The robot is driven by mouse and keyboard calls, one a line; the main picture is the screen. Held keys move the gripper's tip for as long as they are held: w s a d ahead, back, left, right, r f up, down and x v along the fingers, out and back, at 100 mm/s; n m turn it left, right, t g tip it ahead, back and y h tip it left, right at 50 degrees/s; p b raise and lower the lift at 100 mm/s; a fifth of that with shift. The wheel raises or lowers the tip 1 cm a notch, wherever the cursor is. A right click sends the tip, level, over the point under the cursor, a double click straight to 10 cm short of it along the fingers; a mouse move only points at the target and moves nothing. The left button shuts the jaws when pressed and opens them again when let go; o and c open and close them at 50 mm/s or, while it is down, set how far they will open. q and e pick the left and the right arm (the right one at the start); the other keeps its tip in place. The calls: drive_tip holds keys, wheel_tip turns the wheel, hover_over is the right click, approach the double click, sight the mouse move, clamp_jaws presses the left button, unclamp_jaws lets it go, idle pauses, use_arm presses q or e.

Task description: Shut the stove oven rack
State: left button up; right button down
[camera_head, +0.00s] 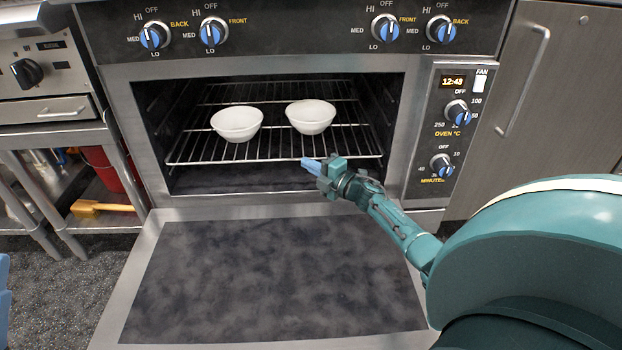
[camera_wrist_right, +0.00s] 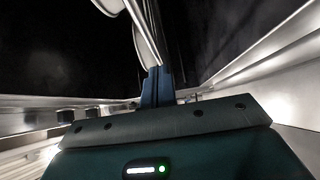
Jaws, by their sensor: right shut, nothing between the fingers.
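The oven door (camera_head: 270,275) hangs open and flat in front of the oven. The wire oven rack (camera_head: 270,160) sits in the cavity, its front bar near the opening; I cannot tell exactly how far out it is. Two white bowls, one left (camera_head: 237,125) and one right (camera_head: 311,117), stand upright on it. My right gripper (camera_head: 308,164) is shut and empty at the rack's front bar, right of centre; I cannot tell whether it touches. In the right wrist view its blue fingers (camera_wrist_right: 156,86) are together beneath the rack bar (camera_wrist_right: 145,30). Pale blue pieces at the left edge may be my left gripper.
The control panel (camera_head: 450,130) with knobs stands right of the opening, and a grey cabinet (camera_head: 560,100) beyond it. At left is a metal stand (camera_head: 60,140) with a red bucket (camera_head: 105,168) and a yellow-handled tool (camera_head: 100,208). Space above the door is mostly clear.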

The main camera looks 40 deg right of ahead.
sight(310, 157)
drive_tip(key=shift+w+d, duration=0.4)
drive_tip(key=shift+w, duration=0.25)
drive_tip(key=shift+w+d, duration=0.4)
drive_tip(key=shift+w, duration=0.2)
use_arm(q)
drive_tip(key=shift+s+r, duration=0.15)
drive_tip(key=shift+s, duration=0.05)
use_arm(e)
drive_tip(key=shift+w+d+r, duration=0.2)
drive_tip(key=shift+d+r, duration=0.05)
drive_tip(key=shift+d, duration=0.05)
use_arm(q)
drive_tip(key=shift+a, duration=0.1)
